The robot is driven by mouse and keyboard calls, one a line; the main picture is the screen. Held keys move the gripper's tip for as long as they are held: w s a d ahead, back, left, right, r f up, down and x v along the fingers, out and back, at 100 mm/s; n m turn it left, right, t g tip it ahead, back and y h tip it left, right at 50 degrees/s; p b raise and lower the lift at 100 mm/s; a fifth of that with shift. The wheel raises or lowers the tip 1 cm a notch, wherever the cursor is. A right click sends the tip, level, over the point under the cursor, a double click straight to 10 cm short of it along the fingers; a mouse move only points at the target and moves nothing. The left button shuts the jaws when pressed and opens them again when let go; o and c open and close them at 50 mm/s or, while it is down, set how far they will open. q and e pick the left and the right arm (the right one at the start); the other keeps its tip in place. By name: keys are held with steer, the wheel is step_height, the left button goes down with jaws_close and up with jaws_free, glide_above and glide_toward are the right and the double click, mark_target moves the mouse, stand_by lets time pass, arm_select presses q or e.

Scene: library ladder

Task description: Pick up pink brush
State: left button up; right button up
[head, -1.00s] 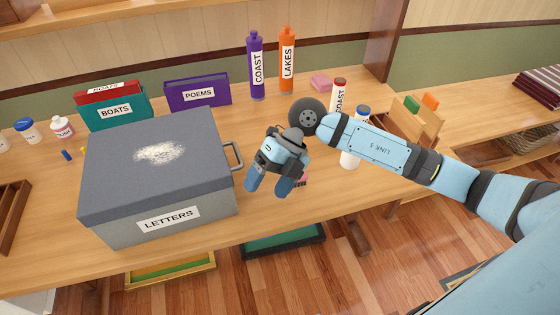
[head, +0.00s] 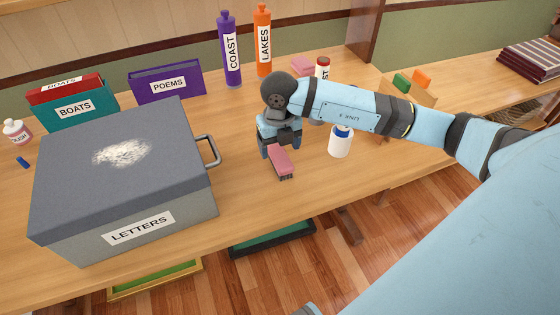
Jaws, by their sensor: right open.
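The pink brush (head: 279,160), with dark bristles underneath, lies on the wooden table to the right of the grey LETTERS box. My right gripper (head: 281,149) is open, pointing down at the far end of the brush. Its fingers overlap that end in the picture, so I cannot tell whether they touch it. The rest of the brush shows in front of the fingers. My left gripper is not in view.
The grey LETTERS box (head: 180,185) with a white dusty patch stands at left, its handle (head: 209,150) toward the brush. A white jar with a blue lid (head: 340,144) stands right of the gripper. A purple COAST bottle (head: 229,50) and orange LAKES bottle (head: 263,42) stand behind.

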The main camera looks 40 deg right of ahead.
mark_target(280, 156)
step_height(280, 156, down, 5)
steer(key=shift+d+f+b, duration=0.15)
steer(key=shift+f+b, duration=0.05)
steer(key=shift+b, duration=0.15)
steer(key=shift+r, duration=0.1)
steer(key=c, duration=1)
